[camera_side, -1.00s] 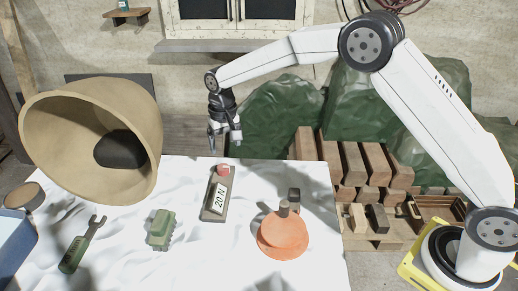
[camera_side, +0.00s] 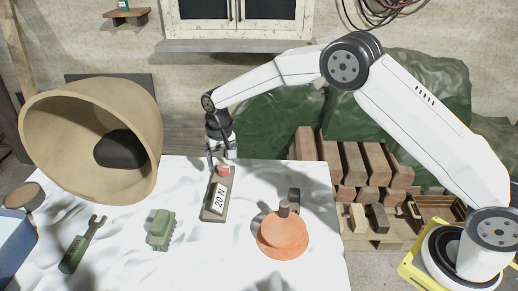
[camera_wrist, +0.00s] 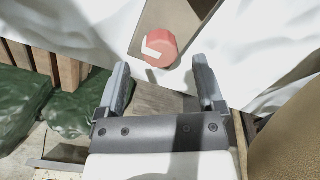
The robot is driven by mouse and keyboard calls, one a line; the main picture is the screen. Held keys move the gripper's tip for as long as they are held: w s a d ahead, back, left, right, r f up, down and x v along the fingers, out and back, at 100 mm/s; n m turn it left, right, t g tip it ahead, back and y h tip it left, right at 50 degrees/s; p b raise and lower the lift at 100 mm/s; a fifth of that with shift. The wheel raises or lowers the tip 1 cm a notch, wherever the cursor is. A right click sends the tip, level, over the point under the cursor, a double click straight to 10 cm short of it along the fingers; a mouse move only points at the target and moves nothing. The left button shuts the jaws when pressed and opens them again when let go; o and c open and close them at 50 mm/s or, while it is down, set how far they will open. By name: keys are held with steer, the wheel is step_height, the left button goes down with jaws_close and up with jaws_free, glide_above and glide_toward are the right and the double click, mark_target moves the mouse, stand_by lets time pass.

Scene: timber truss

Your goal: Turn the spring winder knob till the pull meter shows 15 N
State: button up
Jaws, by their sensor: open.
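The spring winder is a dark box lying on the white cloth, with a red knob (camera_side: 223,170) at its far end. A white plate (camera_side: 220,196) on the box reads "20 N". In the wrist view the red knob (camera_wrist: 160,47) has a white mark on its face and lies just beyond the fingertips, between their lines. My gripper (camera_side: 220,162) is open and close to the knob in the side view. In the wrist view the two jaws of my gripper (camera_wrist: 162,72) are spread with nothing between them; I cannot tell if either touches the knob.
A large tan bell-shaped shade (camera_side: 60,130) stands at the left. A green wrench (camera_side: 76,252), a green brush-like block (camera_side: 160,230) and an orange round flask (camera_side: 283,236) lie on the cloth. Timber blocks (camera_side: 352,163) are stacked at the right. Cloth around the box is clear.

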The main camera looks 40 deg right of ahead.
mark_target(223, 170)
steer(key=shift+f, duration=1.35)
jaws_close()
steer(key=shift+n, duration=0.5)
steer(key=n, duration=0.3)
steer(key=shift+d+n, duration=0.1)
steer(key=shift+n, duration=1.9)
